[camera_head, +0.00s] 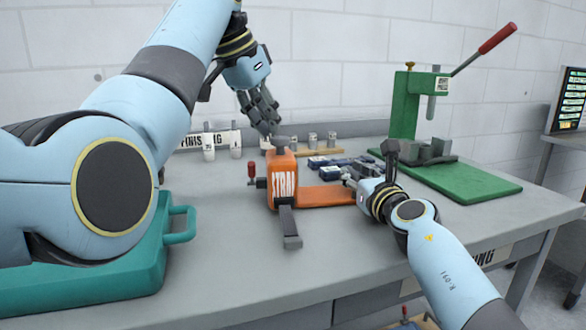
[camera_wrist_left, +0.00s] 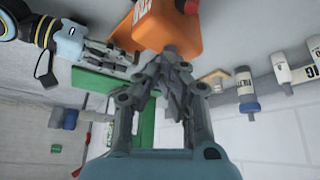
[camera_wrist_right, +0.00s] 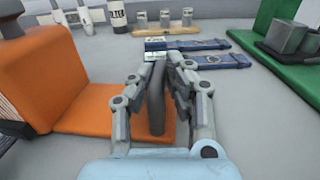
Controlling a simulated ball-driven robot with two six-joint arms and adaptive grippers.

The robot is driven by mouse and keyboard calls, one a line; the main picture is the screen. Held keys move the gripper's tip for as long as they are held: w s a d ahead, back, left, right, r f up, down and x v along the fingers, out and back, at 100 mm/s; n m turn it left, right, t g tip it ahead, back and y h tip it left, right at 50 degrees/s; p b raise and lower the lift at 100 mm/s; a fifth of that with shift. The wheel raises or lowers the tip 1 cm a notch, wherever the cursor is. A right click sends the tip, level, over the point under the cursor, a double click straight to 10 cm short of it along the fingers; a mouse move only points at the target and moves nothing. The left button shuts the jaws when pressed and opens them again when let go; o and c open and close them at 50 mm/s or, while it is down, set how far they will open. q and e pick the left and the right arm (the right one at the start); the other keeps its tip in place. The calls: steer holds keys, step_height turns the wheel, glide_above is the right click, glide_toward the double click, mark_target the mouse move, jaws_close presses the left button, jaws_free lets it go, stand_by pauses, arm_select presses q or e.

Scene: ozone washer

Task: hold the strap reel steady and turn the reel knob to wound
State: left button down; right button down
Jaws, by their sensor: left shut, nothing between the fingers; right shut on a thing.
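The orange strap reel (camera_head: 283,180), labelled STRAP, stands upright on the bench with its flat orange base (camera_head: 325,196) extending right. A grey knob (camera_head: 281,142) is on its top, a red-handled crank (camera_head: 252,171) is at its left side, and a grey strap (camera_head: 288,225) hangs in front. My left gripper (camera_head: 267,130) is shut and empty just above the reel top; in the left wrist view its fingers (camera_wrist_left: 172,75) overlap the orange body, so contact is unclear. My right gripper (camera_head: 350,182) is shut on the grey upright handle (camera_wrist_right: 157,95) at the base's right end.
A green press (camera_head: 405,110) with a red-tipped lever stands at the back right. Blue packs (camera_head: 330,163) and a wooden rack of small jars (camera_head: 318,150) lie behind the reel. A teal case (camera_head: 90,260) sits at front left. The bench front is clear.

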mark_target(279, 155)
arm_select(q)
steer(key=shift+f, duration=1.4)
steer(key=shift+w+d, duration=0.15)
steer(key=shift+w, duration=0.35)
steer(key=shift+w+a, duration=0.1)
steer(key=shift+a, duration=0.15)
stand_by(0.4)
steer(key=shift+w+a, duration=0.15)
steer(key=shift+a, duration=0.1)
steer(key=shift+w+a, duration=0.15)
steer(key=shift+w, duration=0.25)
steer(key=shift+a, duration=0.15)
